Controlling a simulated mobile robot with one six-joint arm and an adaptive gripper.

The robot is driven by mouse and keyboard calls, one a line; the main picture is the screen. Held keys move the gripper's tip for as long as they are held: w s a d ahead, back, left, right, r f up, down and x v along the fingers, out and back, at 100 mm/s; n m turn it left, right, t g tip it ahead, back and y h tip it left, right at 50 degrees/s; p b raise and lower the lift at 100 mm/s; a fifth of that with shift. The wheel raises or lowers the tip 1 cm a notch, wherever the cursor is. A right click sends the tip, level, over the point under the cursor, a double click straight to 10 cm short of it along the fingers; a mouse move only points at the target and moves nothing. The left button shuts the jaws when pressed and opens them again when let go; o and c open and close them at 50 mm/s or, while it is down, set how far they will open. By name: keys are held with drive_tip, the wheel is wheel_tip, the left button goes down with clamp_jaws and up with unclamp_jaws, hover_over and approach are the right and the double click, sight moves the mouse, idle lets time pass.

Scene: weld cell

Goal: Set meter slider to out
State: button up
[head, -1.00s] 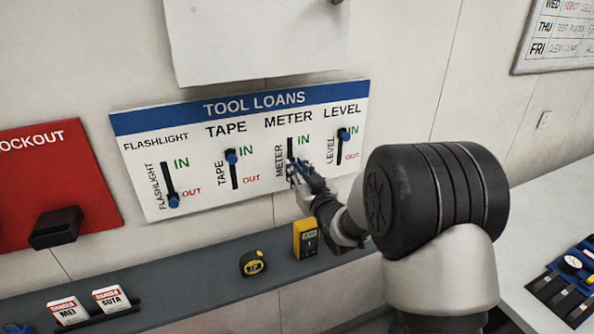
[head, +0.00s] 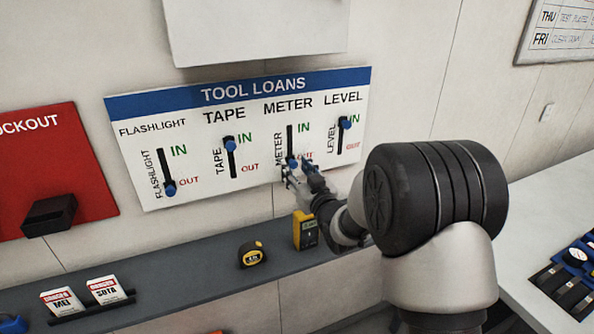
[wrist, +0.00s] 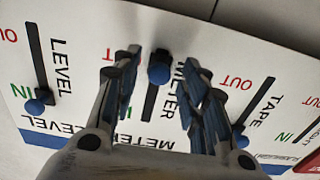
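The white tool loans board (head: 215,188) hangs on the wall with vertical slots. The blue meter slider knob (head: 292,162) sits at the lower, OUT end of its slot. In the wrist view the meter knob (wrist: 159,73) is at the slot's OUT end, with the dark slot clear on the IN side. My gripper (wrist: 160,65) is open, one finger on each side of the knob, with a visible gap to both. In the head view my gripper (head: 297,176) is just below the knob and covers part of the OUT label.
The flashlight knob (head: 169,188) is at OUT; the tape knob (head: 230,143) and level knob (head: 345,122) are at IN. A grey shelf (head: 190,281) below holds a yellow meter (head: 305,230) close under my gripper and a tape measure (head: 251,254).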

drive_tip(key=v, duration=1.2)
drive_tip(key=s+d+r+m+g+h, duration=0.3)
drive_tip(key=s+d+g+h, duration=0.35)
drive_tip(key=s+d, duration=0.4)
drive_tip(key=s+f+m+g, duration=0.1)
drive_tip(key=s+g, duration=0.4)
drive_tip(key=s, duration=1.9)
drive_tip(key=shift+a+f+m, duration=0.3)
drive_tip(key=shift+a+f, duration=0.2)
drive_tip(key=shift+f, duration=0.1)
